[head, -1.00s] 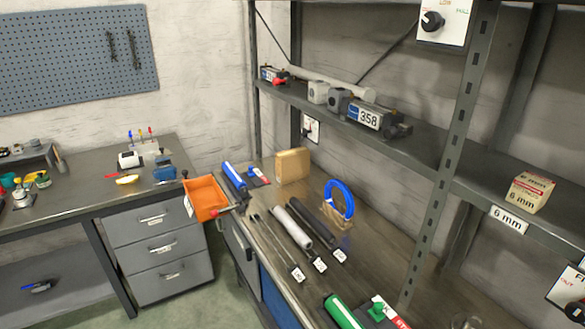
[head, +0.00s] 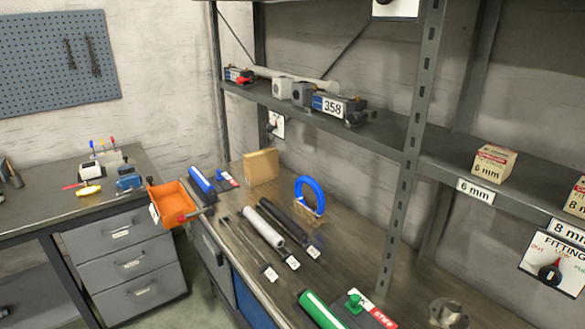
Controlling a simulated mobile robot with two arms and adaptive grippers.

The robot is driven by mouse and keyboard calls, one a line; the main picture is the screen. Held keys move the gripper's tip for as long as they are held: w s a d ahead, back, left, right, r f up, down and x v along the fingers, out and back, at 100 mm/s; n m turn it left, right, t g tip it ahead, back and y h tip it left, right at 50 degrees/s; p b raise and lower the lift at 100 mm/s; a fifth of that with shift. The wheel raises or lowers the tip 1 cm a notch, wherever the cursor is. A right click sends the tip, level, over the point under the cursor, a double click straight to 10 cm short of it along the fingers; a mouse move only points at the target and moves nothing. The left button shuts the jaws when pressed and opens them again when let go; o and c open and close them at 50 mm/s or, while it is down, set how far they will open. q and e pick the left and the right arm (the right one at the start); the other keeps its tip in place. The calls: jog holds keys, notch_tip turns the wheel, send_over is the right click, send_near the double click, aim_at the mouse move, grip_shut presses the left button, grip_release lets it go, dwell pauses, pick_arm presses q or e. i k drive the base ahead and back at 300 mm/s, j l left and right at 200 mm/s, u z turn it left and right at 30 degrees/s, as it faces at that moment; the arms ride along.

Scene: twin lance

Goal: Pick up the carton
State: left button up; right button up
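A small tan carton (head: 493,163) with red print and "6 mm" on its front sits on the right part of the shelf, above a "6 mm" label (head: 475,191). A second, similar carton (head: 577,198) marked "8" is cut off by the right edge, above an "8 mm" label (head: 568,234). Neither of my grippers is in view, and nothing touches the cartons.
A dark upright post (head: 408,170) stands left of the "6 mm" carton. The workbench (head: 345,240) below holds a blue ring (head: 311,194), a tan block (head: 261,166), rods and a green cylinder (head: 321,309). An orange bin (head: 172,204) hangs at its left end.

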aim_at(261, 166)
jog(key=i+j+z, duration=0.2)
jog(key=j+z, duration=0.25)
jog(key=i+j+z, duration=0.1)
jog(key=j+z, duration=0.8)
